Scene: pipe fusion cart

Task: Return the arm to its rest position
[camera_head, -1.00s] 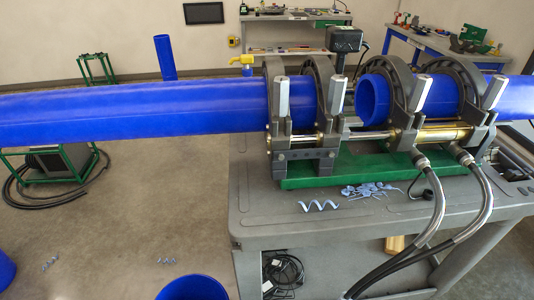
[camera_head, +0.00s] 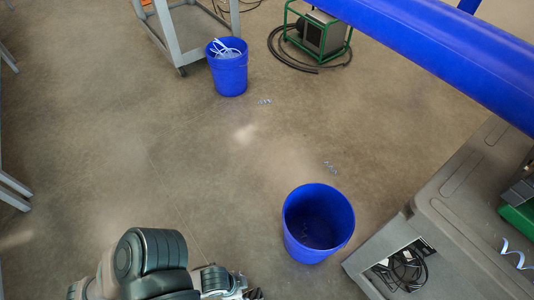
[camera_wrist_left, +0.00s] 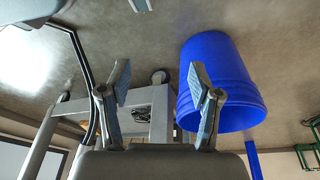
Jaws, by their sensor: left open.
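My left arm shows at the bottom of the head view, bent, with a dark rounded joint. Its far end, around the gripper (camera_head: 245,292), is cut off by the lower edge. In the left wrist view my left gripper (camera_wrist_left: 160,72) has its two fingers spread wide apart with nothing between them. A blue bucket (camera_wrist_left: 222,80) shows beyond the right finger in that view, apart from it as far as I can tell. My right arm and gripper are not in view.
An empty-looking blue bucket (camera_head: 318,240) stands on the floor right of my arm. Another blue bucket (camera_head: 228,72) holds pale shavings. The grey cart (camera_head: 455,215) and long blue pipe (camera_head: 440,55) are at right. Open floor (camera_head: 130,150) lies at centre left.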

